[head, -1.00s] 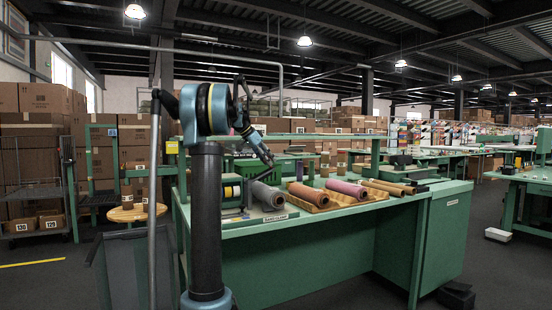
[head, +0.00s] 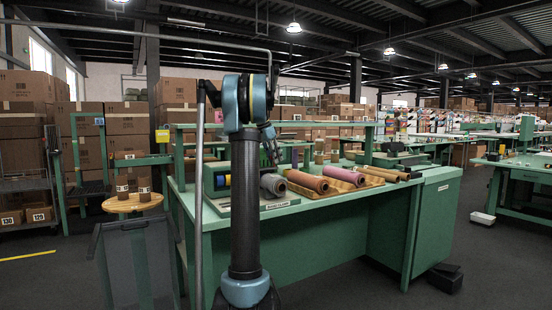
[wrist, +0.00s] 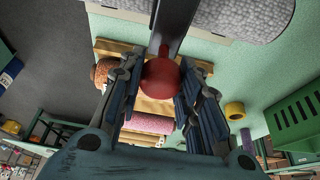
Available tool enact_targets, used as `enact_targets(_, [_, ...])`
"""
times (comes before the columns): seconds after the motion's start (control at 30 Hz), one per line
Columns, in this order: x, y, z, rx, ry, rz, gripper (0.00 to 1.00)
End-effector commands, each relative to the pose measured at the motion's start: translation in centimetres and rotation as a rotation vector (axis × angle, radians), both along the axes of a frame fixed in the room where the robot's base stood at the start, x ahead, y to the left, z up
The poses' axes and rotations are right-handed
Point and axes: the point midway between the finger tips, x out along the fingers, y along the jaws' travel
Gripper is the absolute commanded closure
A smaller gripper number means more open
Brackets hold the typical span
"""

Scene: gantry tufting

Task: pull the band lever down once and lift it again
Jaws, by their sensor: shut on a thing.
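The band lever (wrist: 172,32) is a dark grey bar with a round red knob (wrist: 161,78) at its end in the wrist view. My gripper (wrist: 160,95) has its two ridged dark fingers on either side of the knob and is shut on it. In the head view my gripper (head: 269,152) is small and dark, above the left end of the green bench (head: 300,208). My own arm covers part of that area, and I cannot make out the lever there. A grey roll (head: 273,185) lies beside my arm, and a grey roll also crosses the top of the wrist view (wrist: 245,15).
Several coloured rolls (head: 345,175) lie in wooden cradles to the right on the bench. A yellow ring (wrist: 235,110) and a green slotted box (wrist: 295,115) show in the wrist view. Open floor lies in front.

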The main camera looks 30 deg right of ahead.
Motion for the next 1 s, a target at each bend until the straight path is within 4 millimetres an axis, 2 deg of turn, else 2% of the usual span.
enact_targets(0.33, [0.3,0.0,-0.3,0.000,-0.004,0.001,1.00])
enact_targets(0.37, [0.3,0.0,-0.3,0.000,-0.004,0.001,0.64])
enact_targets(0.43, [0.2,0.0,-0.3,0.000,-0.004,0.001,0.48])
enact_targets(0.8, [0.0,0.0,0.0,0.000,-0.001,-0.001,0.48])
enact_targets(1.0, [0.0,0.8,1.9,0.000,0.000,0.000,0.48])
